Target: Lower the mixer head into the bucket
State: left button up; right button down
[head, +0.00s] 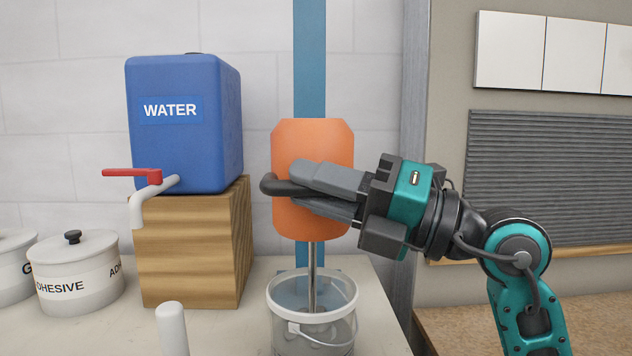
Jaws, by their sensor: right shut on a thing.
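The mixer has an orange head (312,140) on a blue vertical post (310,60). A metal shaft (312,270) runs down from it into the clear bucket (273,318) with a white rim. The shaft's lower end shows only dimly through the bucket wall. My right gripper (290,182) comes in from the right and is shut on the mixer's dark handle (270,186), at the front of the orange head. My left gripper is not in view.
A blue water tank (185,145) with a red-levered tap (150,180) sits on a wooden block (190,250) left of the mixer. A white upright cylinder (172,328) is at the front edge.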

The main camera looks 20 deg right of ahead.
jog(key=shift+a+f, duration=0.15)
jog(key=shift+f, duration=0.25)
jog(key=c, duration=1.4)
grip_release()
jog(key=o, duration=0.3)
jog(key=shift+o, duration=0.2)
jog(key=shift+r, duration=0.1)
jog(key=shift+d, duration=0.2)
jog(key=b+v, duration=0.1)
jog(key=v, duration=1.1)
jog(key=shift+s+d+b, duration=0.25)
jog(key=shift+d+b, duration=0.05)
jog(key=shift+b, duration=0.1)
